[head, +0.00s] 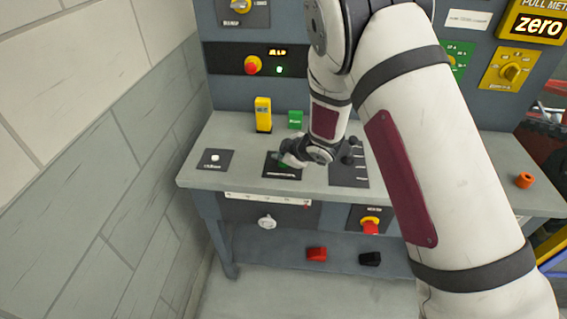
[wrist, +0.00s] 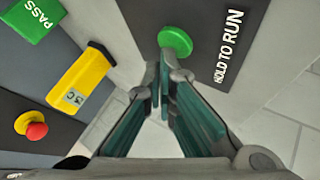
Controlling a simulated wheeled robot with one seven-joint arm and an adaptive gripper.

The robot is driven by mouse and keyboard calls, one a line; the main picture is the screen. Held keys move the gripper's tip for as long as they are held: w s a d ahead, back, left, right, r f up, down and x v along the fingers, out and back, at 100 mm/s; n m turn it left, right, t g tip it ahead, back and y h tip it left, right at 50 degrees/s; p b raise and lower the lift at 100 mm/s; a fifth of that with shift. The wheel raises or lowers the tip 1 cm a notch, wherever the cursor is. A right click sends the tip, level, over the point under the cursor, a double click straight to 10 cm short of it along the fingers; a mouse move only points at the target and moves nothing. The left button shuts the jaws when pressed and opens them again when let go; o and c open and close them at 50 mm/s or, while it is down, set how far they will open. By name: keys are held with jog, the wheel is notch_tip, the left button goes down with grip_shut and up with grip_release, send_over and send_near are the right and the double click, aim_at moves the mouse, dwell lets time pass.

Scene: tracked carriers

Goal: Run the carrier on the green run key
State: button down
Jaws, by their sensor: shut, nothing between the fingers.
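The green run key (wrist: 175,41) is a round button on a dark plate (wrist: 222,42) lettered HOLD TO RUN in the wrist view. In the head view the dark plate (head: 282,174) lies on the grey bench, and my arm covers most of the key. My gripper (wrist: 166,68) is shut and empty, its fingertips just below the key in the wrist picture. Whether the tips touch the key cannot be told. In the head view my gripper (head: 286,157) is over the plate. I cannot make out which thing is the carrier.
A yellow block (head: 263,114) and a green block (head: 296,119) stand behind the plate. A plate with a white button (head: 215,158) lies left, and a black lever panel (head: 349,170) right. A red knob (head: 370,225) is on the bench front. A wall (head: 90,180) bounds the left.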

jog(key=shift+f, duration=0.45)
dwell(1.4)
jog(key=shift+r, duration=0.1)
dwell(2.4)
jog(key=shift+r, duration=0.85)
jog(key=shift+r+p, duration=1)
jog(key=shift+r, duration=1.55)
